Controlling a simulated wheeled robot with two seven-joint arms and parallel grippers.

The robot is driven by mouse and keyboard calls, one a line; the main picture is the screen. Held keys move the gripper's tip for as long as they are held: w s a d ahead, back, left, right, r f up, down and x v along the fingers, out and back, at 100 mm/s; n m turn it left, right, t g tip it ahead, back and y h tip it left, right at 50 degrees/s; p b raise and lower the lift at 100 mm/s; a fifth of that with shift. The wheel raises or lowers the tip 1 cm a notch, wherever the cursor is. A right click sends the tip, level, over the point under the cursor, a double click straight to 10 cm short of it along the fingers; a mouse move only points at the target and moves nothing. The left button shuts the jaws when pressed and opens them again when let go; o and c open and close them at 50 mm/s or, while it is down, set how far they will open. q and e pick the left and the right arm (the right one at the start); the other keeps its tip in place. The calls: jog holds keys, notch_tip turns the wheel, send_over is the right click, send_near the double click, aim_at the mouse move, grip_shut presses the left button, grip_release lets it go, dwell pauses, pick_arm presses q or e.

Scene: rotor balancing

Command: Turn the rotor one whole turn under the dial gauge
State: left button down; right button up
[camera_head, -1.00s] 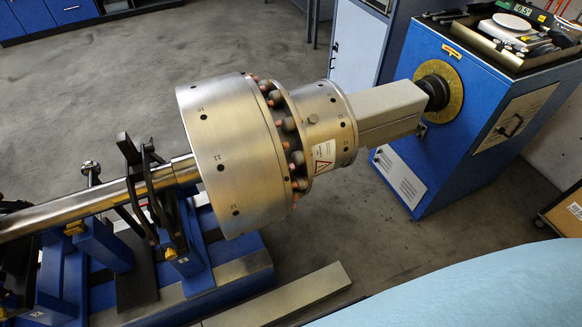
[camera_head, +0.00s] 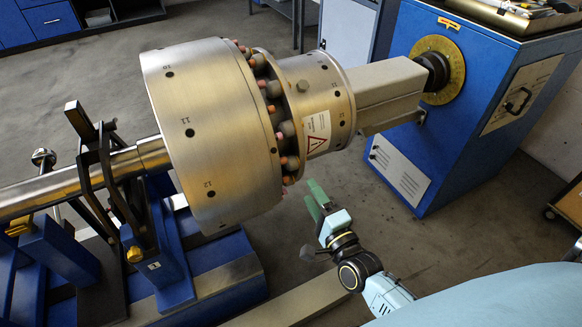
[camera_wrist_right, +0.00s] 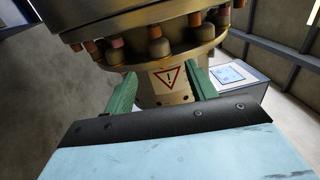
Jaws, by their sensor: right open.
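The rotor (camera_head: 215,150) is a large brushed-metal drum with numbered holes on its rim; 10, 11 and 12 face me. A ring of studs with orange-pink tips joins it to a smaller collar (camera_head: 318,90) bearing a warning label. My right gripper (camera_head: 318,193) has green fingers, below and right of the drum in the head view. In the right wrist view its open fingers (camera_wrist_right: 163,90) frame the label on the collar; I cannot tell whether they touch. A round-headed part (camera_head: 43,157) stands beside the shaft; I cannot tell whether it is the dial gauge. My left gripper is not in view.
The shaft (camera_head: 70,188) rests in a dark support on a blue stand (camera_head: 168,268). A square grey coupling (camera_head: 385,84) joins the collar to the blue drive cabinet (camera_head: 460,120). A pale bar (camera_head: 290,303) lies below the rotor. Floor is open between stand and cabinet.

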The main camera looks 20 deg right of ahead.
aim_at(295, 169)
jog(key=w, duration=0.3)
jog(key=w+b, duration=0.1)
jog(key=w, duration=0.2)
jog(key=w+b, duration=0.1)
jog(key=w, duration=0.3)
jog(key=shift+a+r, duration=0.15)
jog(key=shift+r, duration=0.25)
jog(key=shift+w+r, duration=0.1)
jog(key=shift+w, duration=0.7)
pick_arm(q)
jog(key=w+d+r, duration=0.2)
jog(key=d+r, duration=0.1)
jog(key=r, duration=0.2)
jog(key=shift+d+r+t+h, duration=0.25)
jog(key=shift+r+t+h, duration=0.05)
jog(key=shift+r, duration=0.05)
pick_arm(e)
jog(key=shift+c, duration=0.2)
grip_shut()
